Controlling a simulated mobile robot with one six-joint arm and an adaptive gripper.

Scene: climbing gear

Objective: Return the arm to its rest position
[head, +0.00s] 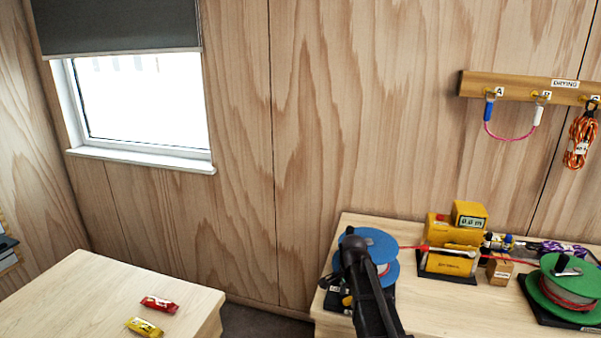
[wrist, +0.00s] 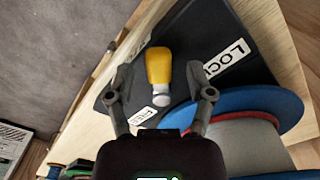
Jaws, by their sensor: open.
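My gripper (wrist: 162,98) is open in the wrist view, its two dark fingers spread apart. A yellow-handled piece with a silver round end (wrist: 160,66) shows in the gap between the fingers, over a black mat (wrist: 225,35) with white labels, one reading "LOC…". I cannot tell how far below the fingertips it lies. In the head view my dark arm reaches up from the lower edge to the left end of the back bench (head: 425,318), in front of a blue spool (head: 375,240). The fingers are hard to make out there.
The blue spool's flange (wrist: 262,103) is close right of the gripper. A yellow device (head: 455,235) and a green spool (head: 568,290) stand further right. A drying rail (head: 520,86) hangs on the wall. Red (head: 159,304) and yellow (head: 145,327) packets lie on the left table (head: 85,290).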

